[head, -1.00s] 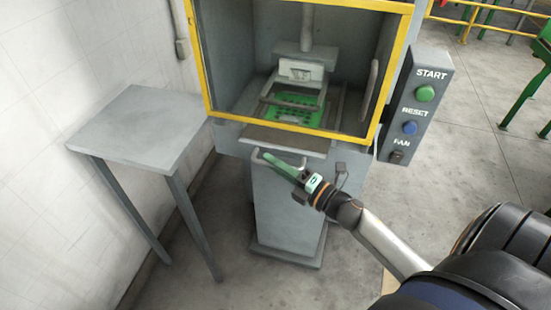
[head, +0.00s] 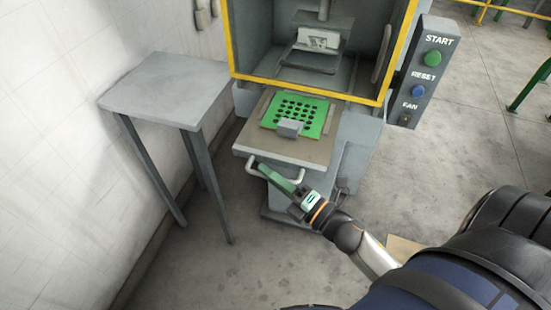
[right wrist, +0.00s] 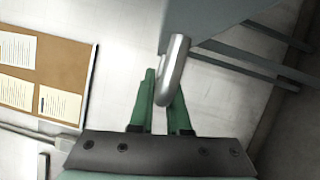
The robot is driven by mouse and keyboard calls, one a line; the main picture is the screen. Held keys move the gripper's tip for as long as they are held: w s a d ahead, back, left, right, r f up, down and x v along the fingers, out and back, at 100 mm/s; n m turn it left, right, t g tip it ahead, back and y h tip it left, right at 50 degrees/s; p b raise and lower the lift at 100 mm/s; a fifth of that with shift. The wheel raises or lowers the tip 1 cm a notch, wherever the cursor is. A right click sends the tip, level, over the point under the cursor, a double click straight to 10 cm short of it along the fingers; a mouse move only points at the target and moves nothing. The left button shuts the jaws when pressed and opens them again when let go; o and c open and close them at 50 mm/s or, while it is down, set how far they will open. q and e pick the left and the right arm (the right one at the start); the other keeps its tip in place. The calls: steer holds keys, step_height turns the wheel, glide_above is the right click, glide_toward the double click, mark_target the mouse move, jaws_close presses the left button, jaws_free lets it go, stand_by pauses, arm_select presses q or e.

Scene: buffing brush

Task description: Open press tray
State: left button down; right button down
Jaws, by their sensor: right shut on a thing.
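The press tray (head: 294,152) is slid out of the front of the grey press. It carries a green perforated plate (head: 311,105) with a small grey block (head: 289,128) on it. The tray's handle (head: 252,165) is a pale bar at its front edge. My right gripper (head: 268,173) is shut on the handle. In the right wrist view the green fingers (right wrist: 164,95) lie on either side of the metal handle bar (right wrist: 175,70). My left gripper is not in view.
A yellow-framed press housing (head: 389,65) stands behind the tray. A control box (head: 430,70) with START, RESET and FAN buttons is at its right. A grey side table (head: 165,88) stands at left by the white wall.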

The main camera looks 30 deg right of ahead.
steer(key=shift+s+a, duration=0.75)
steer(key=shift+a, duration=0.15)
steer(key=c, duration=0.9)
jaws_free()
steer(key=shift+s, duration=0.1)
steer(key=shift+s+d+f, duration=0.1)
steer(key=shift+s+d, duration=0.05)
steer(key=shift+s, duration=0.15)
steer(key=b+v, duration=0.2)
steer(key=v, duration=0.9)
steer(key=shift+s+d, duration=0.15)
steer(key=shift+s, duration=0.2)
